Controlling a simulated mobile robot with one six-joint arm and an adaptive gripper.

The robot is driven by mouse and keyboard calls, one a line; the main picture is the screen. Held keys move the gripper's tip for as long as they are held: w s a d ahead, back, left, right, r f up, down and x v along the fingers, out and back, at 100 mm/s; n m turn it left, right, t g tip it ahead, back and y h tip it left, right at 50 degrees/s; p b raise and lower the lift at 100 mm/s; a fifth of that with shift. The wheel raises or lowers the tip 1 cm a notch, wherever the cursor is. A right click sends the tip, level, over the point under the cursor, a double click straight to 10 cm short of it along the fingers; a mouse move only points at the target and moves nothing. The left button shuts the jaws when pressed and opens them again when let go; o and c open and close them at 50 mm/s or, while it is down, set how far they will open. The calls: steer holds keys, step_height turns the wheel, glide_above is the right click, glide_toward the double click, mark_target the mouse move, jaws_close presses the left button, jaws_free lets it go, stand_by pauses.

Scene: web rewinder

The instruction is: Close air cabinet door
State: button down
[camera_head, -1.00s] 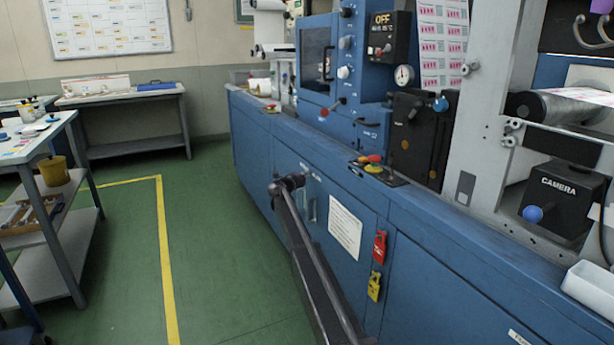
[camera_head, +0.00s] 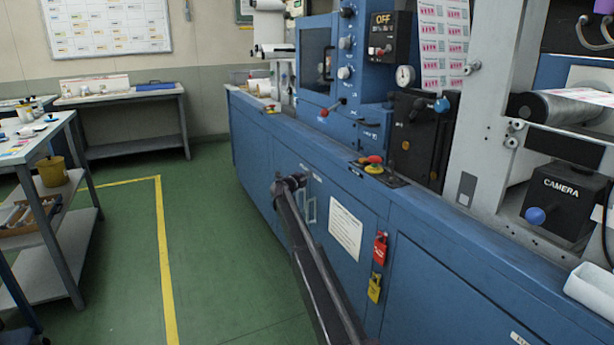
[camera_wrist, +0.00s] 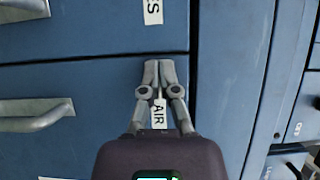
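The blue air cabinet door (camera_wrist: 80,90) fills the left-middle of the wrist view, with an "AIR" label (camera_wrist: 158,114) seen between my fingers. A pale metal handle (camera_wrist: 40,113) is on its left part. My gripper (camera_wrist: 160,66) has its fingertips together, against or just in front of the door near its seam; contact cannot be told. No object shows between the fingertips. In the head view my gripper (camera_head: 288,181) is at the blue machine's front, and two pale handles (camera_head: 307,207) show just right of it. The door looks nearly flush with its neighbours there.
A red tag (camera_head: 380,248) and a yellow tag (camera_head: 375,287) hang on the cabinet front, right of a paper sheet (camera_head: 345,228). A grey cart (camera_head: 60,240) stands at left. Green floor (camera_head: 215,230) between is clear.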

steer(key=s+a, duration=0.2)
steer(key=a, duration=0.4)
steer(key=s+a, duration=0.3)
steer(key=a, duration=0.3)
steer(key=shift+s+a, duration=0.35)
steer(key=shift+a, duration=0.05)
steer(key=shift+s, duration=0.1)
